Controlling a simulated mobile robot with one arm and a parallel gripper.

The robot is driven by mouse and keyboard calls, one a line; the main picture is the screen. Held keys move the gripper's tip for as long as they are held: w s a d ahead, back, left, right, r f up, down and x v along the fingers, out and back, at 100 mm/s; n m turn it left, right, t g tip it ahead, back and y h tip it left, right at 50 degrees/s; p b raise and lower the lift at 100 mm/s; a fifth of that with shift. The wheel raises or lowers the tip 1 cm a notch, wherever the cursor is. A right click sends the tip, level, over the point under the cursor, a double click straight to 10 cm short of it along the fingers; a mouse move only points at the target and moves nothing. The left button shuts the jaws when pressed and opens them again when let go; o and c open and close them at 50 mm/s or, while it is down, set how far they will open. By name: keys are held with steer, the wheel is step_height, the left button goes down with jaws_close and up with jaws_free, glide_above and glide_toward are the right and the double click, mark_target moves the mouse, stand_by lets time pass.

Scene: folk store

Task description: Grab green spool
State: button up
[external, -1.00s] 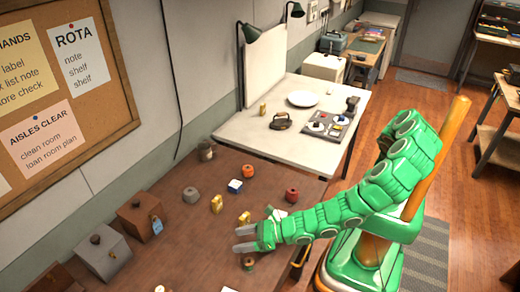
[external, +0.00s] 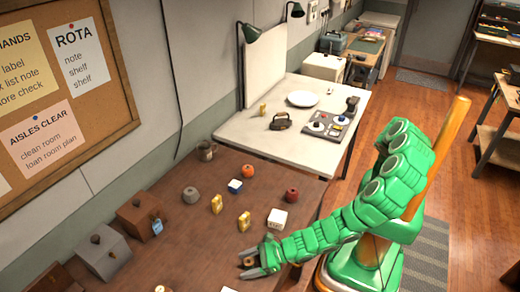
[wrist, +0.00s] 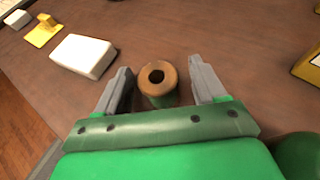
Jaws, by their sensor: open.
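The green spool (wrist: 158,88) stands upright on the brown table. It has a brown top with a dark hole and a greenish body, whose lower part is hidden behind my gripper in the wrist view. My gripper (wrist: 160,68) is open, with one grey finger on each side of the spool and a gap on both sides. In the external view, my gripper (external: 246,262) is low at the near part of the table, with the small spool (external: 249,262) between its fingers.
A white box (external: 277,218) and a yellow item (external: 244,221) stand just beyond my gripper. A red item (external: 292,195), a blue and white block (external: 235,186) and a grey pot (external: 191,195) are farther back. Lidded boxes (external: 107,253) stand at the left. A yellow item (wrist: 308,68) shows at the wrist view's right.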

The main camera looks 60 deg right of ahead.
steer(key=shift+w+a+f, duration=0.1)
steer(key=shift+w+a, duration=0.15)
steer(key=shift+w, duration=0.05)
steer(key=c, duration=1)
